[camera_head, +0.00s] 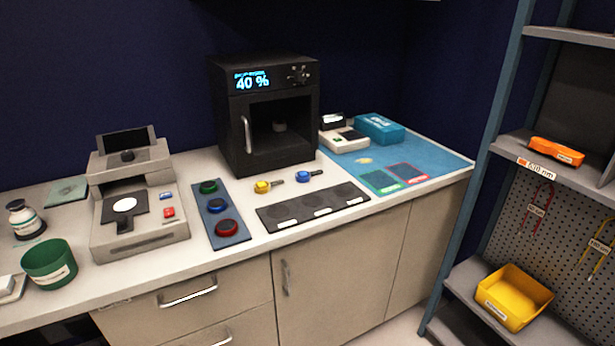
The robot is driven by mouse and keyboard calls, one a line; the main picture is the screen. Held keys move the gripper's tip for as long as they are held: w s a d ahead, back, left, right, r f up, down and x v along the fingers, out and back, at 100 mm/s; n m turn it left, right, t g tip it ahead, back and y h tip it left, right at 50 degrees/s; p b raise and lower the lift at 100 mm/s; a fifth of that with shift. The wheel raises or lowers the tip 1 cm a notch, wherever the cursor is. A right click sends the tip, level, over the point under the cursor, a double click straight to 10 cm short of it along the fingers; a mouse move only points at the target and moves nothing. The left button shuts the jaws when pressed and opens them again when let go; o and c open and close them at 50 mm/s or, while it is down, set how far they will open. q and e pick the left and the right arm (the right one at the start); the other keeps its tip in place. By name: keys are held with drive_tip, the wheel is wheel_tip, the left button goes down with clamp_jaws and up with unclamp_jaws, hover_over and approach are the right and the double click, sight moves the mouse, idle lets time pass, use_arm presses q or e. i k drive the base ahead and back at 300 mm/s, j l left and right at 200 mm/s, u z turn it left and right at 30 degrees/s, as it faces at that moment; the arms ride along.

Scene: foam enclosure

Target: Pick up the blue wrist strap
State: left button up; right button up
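I cannot make out a blue wrist strap for certain. A small blue item (308,176) with a short piece sticking out to its left lies on the white counter in front of the black oven; it is too small to tell what it is. A similar yellow item (263,187) lies to its left. On the pegboard (558,212) at the right hang thin red cords (536,205) and yellow cords (598,245); no blue one shows there. Neither of my grippers is in view.
The black oven (236,130) reads 40 %. A blue box (379,129) stands by a blue mat (434,158). A grey device (150,238), a button panel (229,238) and a green tub (50,263) stand left. The right shelf holds an orange item (556,151) and yellow bin (514,297).

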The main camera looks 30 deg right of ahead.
sight(302, 176)
drive_tip(key=i+l+z, duration=0.15)
drive_tip(key=z, duration=0.25)
drive_tip(key=i+l+z, duration=0.15)
drive_tip(key=z, duration=0.2)
drive_tip(key=i+l+z, duration=0.2)
drive_tip(key=z, duration=0.2)
